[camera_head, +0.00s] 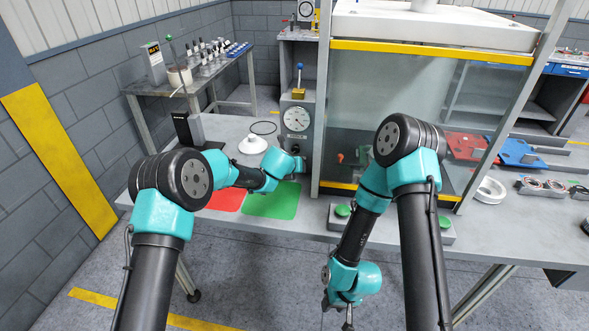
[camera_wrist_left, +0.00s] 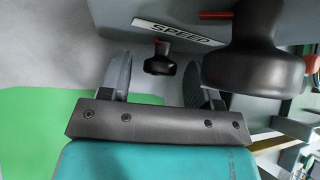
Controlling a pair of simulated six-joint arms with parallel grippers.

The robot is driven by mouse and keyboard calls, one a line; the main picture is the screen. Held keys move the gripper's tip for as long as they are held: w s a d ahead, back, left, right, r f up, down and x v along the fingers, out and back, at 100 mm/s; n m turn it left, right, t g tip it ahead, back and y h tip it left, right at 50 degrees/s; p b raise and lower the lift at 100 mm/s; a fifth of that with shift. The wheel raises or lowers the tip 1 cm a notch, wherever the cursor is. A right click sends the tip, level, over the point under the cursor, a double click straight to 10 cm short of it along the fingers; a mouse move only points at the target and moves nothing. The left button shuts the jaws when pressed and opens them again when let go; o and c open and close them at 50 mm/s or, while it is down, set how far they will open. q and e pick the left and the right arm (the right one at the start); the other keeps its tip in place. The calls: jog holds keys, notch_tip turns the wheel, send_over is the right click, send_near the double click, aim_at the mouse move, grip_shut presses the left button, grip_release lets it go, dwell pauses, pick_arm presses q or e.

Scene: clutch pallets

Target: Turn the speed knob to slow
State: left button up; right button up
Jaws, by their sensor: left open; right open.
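A small black knob (camera_wrist_left: 159,64) with a red mark sits by the white SPEED label (camera_wrist_left: 178,33) in the left wrist view. My left gripper (camera_wrist_left: 157,78) is open, with one finger on each side of this knob in the picture and visible gaps between. Whether the knob is fully between the fingers in depth, I cannot tell. In the head view my left gripper (camera_head: 297,170) is at the base of the grey dial box (camera_head: 297,119), and the knob is not clearly visible there. My right gripper (camera_head: 337,311) is open, empty and pointing down in front of the bench.
A larger black knob (camera_wrist_left: 255,60) is close to the right of my left fingers. A green mat (camera_head: 272,201) and red mat (camera_head: 226,199) lie under my left arm. A glass-fronted, yellow-edged press frame (camera_head: 430,47) stands right of the dial box. Green buttons (camera_head: 342,211) sit at the bench front.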

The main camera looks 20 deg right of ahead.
pick_arm(q)
jog(key=shift+s, duration=0.1)
jog(key=v, duration=1.7)
jog(key=shift+r, duration=0.15)
jog(key=shift+a, duration=0.1)
